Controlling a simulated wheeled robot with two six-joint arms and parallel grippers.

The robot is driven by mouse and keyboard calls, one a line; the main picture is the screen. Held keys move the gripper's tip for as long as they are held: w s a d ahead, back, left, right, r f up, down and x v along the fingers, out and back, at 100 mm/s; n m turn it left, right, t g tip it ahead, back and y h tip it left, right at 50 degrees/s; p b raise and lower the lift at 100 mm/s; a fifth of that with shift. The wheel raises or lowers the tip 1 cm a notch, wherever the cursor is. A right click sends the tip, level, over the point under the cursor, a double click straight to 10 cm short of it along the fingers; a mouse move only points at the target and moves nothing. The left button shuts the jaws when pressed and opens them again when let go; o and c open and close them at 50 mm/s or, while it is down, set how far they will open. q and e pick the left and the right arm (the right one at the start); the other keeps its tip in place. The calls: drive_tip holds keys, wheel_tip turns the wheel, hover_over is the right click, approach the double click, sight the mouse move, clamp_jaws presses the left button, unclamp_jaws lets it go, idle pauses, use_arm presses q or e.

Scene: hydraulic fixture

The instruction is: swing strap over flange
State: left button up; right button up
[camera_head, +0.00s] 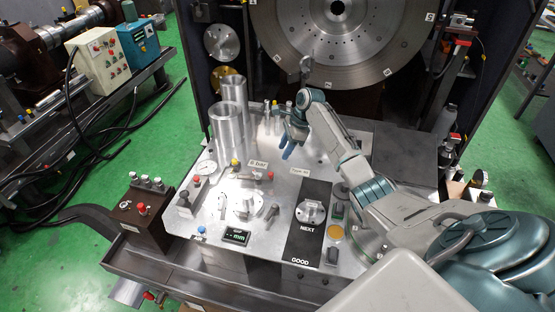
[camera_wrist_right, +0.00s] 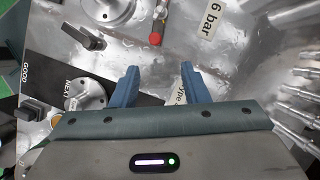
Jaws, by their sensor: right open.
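A small round metal flange (camera_head: 244,206) sits on the metal fixture plate, left of the middle. A short dark bar that looks like the strap (camera_head: 271,213) stands to its right, apart from the flange top. In the right wrist view the flange (camera_wrist_right: 108,8) is cut by the top edge and the dark strap (camera_wrist_right: 84,37) lies below and left of it. My right gripper (camera_head: 286,151) is above the back of the plate, behind the strap. Its blue fingers (camera_wrist_right: 159,68) are apart with nothing between them. My left gripper is not in view.
A black NEXT/GOOD panel with a knob (camera_head: 310,211) is right of the strap. A red-ended handle (camera_head: 269,176) and a "6 bar" label (camera_head: 258,164) lie behind it. Tall metal cylinders (camera_head: 227,127) stand at the back left. A large disc (camera_head: 338,35) rises behind.

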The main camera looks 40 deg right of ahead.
hover_over(270, 174)
drive_tip(key=s+d, duration=0.1)
drive_tip(key=d, duration=0.1)
wheel_tip(270, 174, down, 5)
drive_tip(key=f, duration=0.1)
drive_tip(key=f+p, duration=0.1)
drive_tip(key=shift+w+a+f, duration=0.1)
drive_tip(key=shift+w+f, duration=0.2)
drive_tip(key=shift+a+f, duration=0.35)
drive_tip(key=shift+f, duration=0.2)
drive_tip(key=shift+w+f, duration=0.1)
drive_tip(key=shift+c, duration=0.4)
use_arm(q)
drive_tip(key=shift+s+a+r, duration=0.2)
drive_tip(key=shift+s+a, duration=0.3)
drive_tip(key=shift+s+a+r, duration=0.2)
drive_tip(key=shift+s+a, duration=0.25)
use_arm(e)
clamp_jaws()
